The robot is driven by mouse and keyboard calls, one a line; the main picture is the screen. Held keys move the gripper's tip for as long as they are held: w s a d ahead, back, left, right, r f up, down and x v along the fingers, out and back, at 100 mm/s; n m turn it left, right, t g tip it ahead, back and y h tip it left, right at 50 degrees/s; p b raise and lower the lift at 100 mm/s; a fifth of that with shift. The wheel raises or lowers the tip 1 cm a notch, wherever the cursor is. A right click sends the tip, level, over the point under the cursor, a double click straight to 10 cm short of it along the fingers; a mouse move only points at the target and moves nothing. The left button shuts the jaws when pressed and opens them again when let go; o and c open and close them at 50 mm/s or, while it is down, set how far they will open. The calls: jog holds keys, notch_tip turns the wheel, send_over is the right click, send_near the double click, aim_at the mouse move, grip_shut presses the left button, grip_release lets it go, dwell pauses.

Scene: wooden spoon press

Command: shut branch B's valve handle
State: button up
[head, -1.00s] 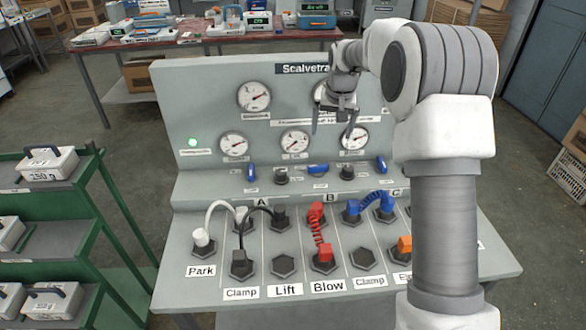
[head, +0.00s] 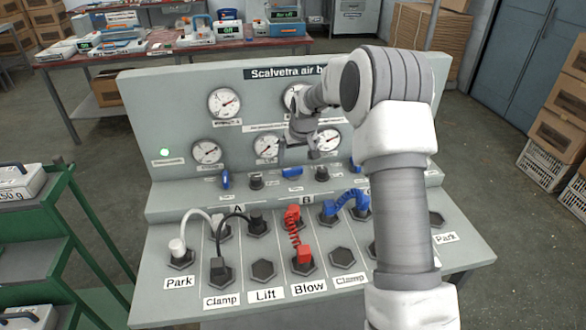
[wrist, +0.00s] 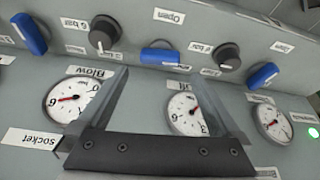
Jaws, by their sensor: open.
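Branch B's valve handle (head: 293,172) is the middle blue handle on the panel ledge, lying crosswise, above the B label. In the wrist view, which is turned over, it is the middle blue handle (wrist: 160,57). My gripper (head: 304,157) is in front of the lower gauges, just above and to the right of that handle. In the wrist view my gripper (wrist: 160,75) has its two fingers spread, with the handle beyond and between the tips and nothing held. I cannot tell how far the tips are from it.
Branch A's handle (head: 226,180) and branch C's handle (head: 356,165) stand upright. Black knobs, one left of the B handle (head: 256,181) and one right of it (head: 322,173), sit close by. Hoses, among them a red one (head: 293,228), cross the sloped socket board below.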

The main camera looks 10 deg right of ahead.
aim_at(293, 169)
jog(key=x, duration=0.6)
jog(key=shift+w+f, duration=0.15)
jog(key=shift+f, duration=0.1)
jog(key=c, duration=1.1)
jog(key=shift+a+f+m+b, duration=0.1)
jog(key=shift+m+b, duration=0.3)
jog(key=shift+b, duration=0.1)
jog(key=shift+c, duration=0.2)
jog(key=shift+m+h, duration=0.3)
jog(key=shift+m, duration=0.1)
jog(key=o, duration=1.1)
jog(key=shift+o, duration=0.2)
jog(key=v, duration=1.7)
jog(key=shift+r+p, duration=0.25)
jog(key=shift+p, duration=0.1)
